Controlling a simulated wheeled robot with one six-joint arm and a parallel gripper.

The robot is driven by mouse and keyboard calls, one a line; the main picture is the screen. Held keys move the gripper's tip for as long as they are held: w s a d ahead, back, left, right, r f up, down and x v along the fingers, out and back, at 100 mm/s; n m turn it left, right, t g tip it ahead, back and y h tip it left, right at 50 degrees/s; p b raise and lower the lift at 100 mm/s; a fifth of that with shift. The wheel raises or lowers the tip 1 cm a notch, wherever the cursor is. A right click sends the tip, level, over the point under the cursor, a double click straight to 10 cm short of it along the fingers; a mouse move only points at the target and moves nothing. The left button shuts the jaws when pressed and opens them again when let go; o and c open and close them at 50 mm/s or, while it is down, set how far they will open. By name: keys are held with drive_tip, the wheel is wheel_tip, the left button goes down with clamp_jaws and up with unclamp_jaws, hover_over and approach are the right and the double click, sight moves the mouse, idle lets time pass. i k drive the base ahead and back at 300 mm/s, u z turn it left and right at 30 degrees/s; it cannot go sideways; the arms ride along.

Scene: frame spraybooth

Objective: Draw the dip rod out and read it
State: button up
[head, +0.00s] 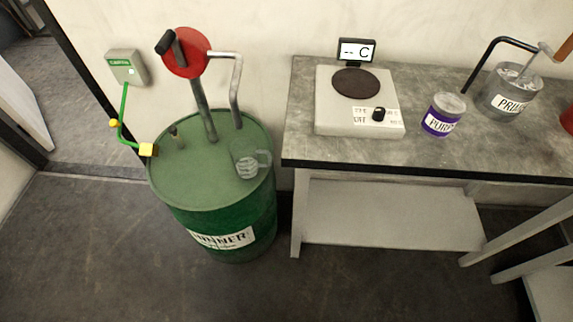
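A green drum (225,215) stands on the floor left of the bench. Its label partly reads "INNER". My gripper is not in view.
A red rotary pump (188,53) and spout pipe (235,85) rise from the lid, with a clear jug (248,160) at right. A yellow clamp (148,150) grips the left rim, its green cable (122,125) running to a wall box (126,68). A bench (300,145) holds a hotplate (340,118) and tins.

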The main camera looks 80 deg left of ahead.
sight(172, 130)
drive_tip(key=u, duration=3.5)
drive_tip(key=i, duration=0.8)
drive_tip(key=z, duration=0.4)
